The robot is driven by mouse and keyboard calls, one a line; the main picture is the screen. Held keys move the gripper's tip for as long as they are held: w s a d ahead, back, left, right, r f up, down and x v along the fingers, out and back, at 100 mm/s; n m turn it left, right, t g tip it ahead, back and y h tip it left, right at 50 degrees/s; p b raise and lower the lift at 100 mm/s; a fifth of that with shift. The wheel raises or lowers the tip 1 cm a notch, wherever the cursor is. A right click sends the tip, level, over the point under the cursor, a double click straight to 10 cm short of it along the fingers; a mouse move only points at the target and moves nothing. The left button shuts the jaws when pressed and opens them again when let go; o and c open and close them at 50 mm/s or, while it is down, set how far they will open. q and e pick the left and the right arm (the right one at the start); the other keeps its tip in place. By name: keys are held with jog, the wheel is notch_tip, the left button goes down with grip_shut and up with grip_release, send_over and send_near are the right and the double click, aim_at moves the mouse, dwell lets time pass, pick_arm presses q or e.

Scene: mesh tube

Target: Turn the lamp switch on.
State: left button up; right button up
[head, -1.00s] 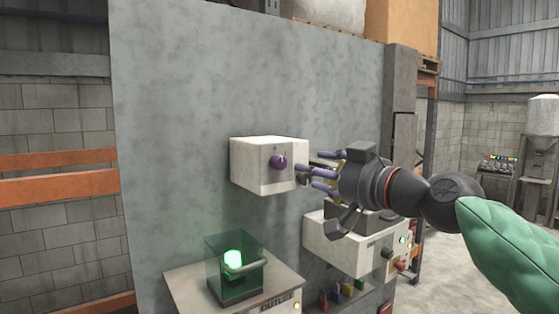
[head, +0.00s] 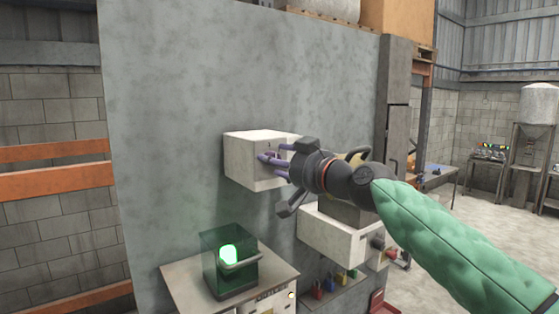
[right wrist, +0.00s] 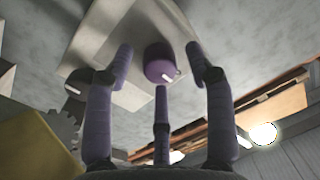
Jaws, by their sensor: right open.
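A white switch box (head: 245,170) is on the grey wall panel, with a purple knob on its front face. In the right wrist view the purple knob (right wrist: 159,62) has a white pointer mark and sits between my spread fingers. My right gripper (head: 277,158) is open in front of the box, its purple fingers around or just short of the knob; I cannot tell whether they touch it. In the head view the fingers largely cover the knob. My left gripper is not in view.
Below stands a cabinet (head: 185,279) carrying a clear green-tinted case (head: 212,272) with a glowing green light (head: 228,255). Another white box (head: 333,240) with a dark knob (head: 377,242) is below my right arm. The grey wall panel (head: 190,90) above and left is clear.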

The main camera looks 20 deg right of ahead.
jog(key=shift+s, duration=0.1)
grip_shut()
jog(key=shift+m, duration=0.4)
jog(key=m+p, duration=0.1)
jog(key=m, duration=1)
jog(key=shift+d+r+t+p, duration=0.1)
jog(key=shift+t+p, duration=0.2)
jog(key=shift+t, duration=0.1)
jog(key=shift+m, duration=0.4)
